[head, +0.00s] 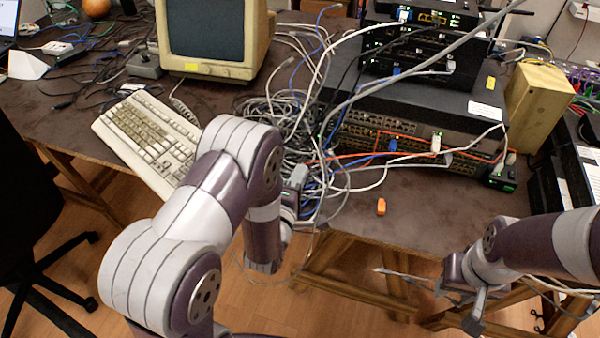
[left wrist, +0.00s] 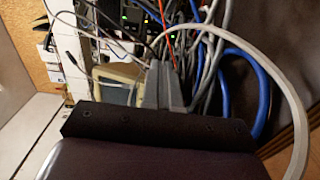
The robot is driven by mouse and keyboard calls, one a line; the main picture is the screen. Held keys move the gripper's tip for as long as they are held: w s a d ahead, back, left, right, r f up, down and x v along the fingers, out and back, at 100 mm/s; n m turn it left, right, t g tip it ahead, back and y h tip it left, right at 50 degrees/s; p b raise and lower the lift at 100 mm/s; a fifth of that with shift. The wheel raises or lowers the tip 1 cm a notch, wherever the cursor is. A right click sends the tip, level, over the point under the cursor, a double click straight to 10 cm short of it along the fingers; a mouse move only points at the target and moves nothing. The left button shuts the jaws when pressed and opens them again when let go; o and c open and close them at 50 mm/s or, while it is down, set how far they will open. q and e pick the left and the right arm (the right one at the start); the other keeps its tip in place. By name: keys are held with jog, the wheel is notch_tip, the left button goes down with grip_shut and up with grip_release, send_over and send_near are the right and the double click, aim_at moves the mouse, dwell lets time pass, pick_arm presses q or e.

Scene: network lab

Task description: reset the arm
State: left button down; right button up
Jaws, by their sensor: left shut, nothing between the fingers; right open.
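My left arm (head: 215,190) comes in from the left and is bent in front of the table. Its gripper (head: 298,178) is shut and empty, beside the bundle of grey and blue cables (head: 285,115) at the table's front edge. In the left wrist view the closed fingers (left wrist: 163,82) show in front of the cables; whether they touch any cable I cannot tell. My right arm (head: 545,245) comes in from the right. Its gripper (head: 468,300) is open, low in front of the table, partly hidden by its own wrist.
A stack of network switches (head: 410,110) with plugged cables stands on the table (head: 350,215). An orange connector (head: 381,207) lies near the front edge. A keyboard (head: 150,140) and an old monitor (head: 212,40) are at left. A black chair (head: 30,190) stands at far left.

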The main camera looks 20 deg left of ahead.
pick_arm(q)
jog(key=shift+w+a+m+g, duration=0.15)
jog(key=shift+w+m+g, duration=0.45)
jog(key=shift+m+g, duration=0.3)
jog(key=m+g, duration=0.2)
jog(key=shift+a+f+m, duration=0.1)
jog(key=shift+a+m, duration=0.05)
jog(key=shift+m, duration=0.15)
jog(key=m+g, duration=0.1)
jog(key=s+m+g, duration=0.1)
jog(key=shift+s+a+m, duration=0.1)
jog(key=shift+a+m, duration=0.15)
jog(key=shift+m, duration=0.15)
jog(key=s+m+g, duration=0.1)
jog(key=s, duration=0.1)
jog(key=s+m+g, duration=0.2)
jog(key=s+a+m+g, duration=0.1)
jog(key=s, duration=0.1)
jog(key=shift+r+m+g, duration=0.3)
jog(key=shift+m, duration=0.1)
jog(key=s+r+m+g, duration=0.2)
jog(key=s+m+g, duration=0.35)
jog(key=s, duration=0.55)
notch_tip(320, 180, up, 16)
jog(key=s+p, duration=0.1)
jog(key=p, duration=1.6)
jog(key=shift+s+y, duration=0.2)
jog(key=shift+y, duration=0.1)
